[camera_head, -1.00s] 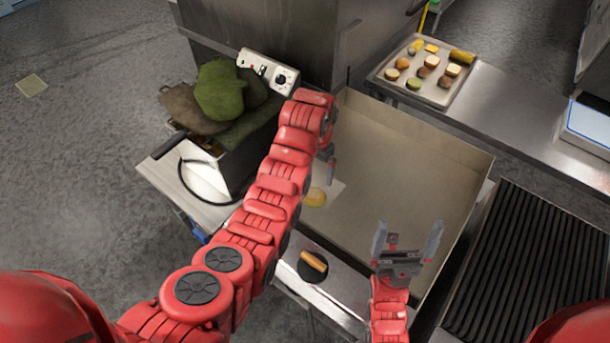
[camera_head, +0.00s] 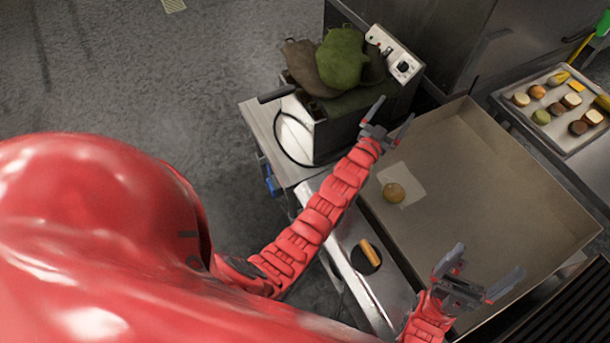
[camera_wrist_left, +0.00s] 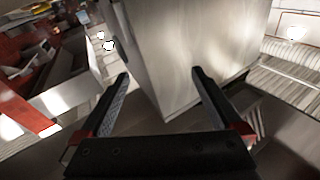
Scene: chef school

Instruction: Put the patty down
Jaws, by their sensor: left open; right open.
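A round brown piece (camera_head: 394,193) lies on a white paper sheet (camera_head: 412,181) at the left side of the wide metal pan. It may be the patty or a bun top; I cannot tell which. My left gripper (camera_head: 390,117) is open and empty, above and apart from the piece, near the fryer. The left wrist view shows its two spread fingers (camera_wrist_left: 160,85) with nothing between them. My right gripper (camera_head: 488,262) is open and empty over the pan's near right part.
The wide metal pan (camera_head: 500,190) is mostly bare. A tray (camera_head: 562,145) with several buns and burger pieces stands at the upper right. A fryer (camera_head: 345,130) with green and brown mitts stands at the left. A round black tool with a wooden handle (camera_head: 371,252) lies on the near ledge.

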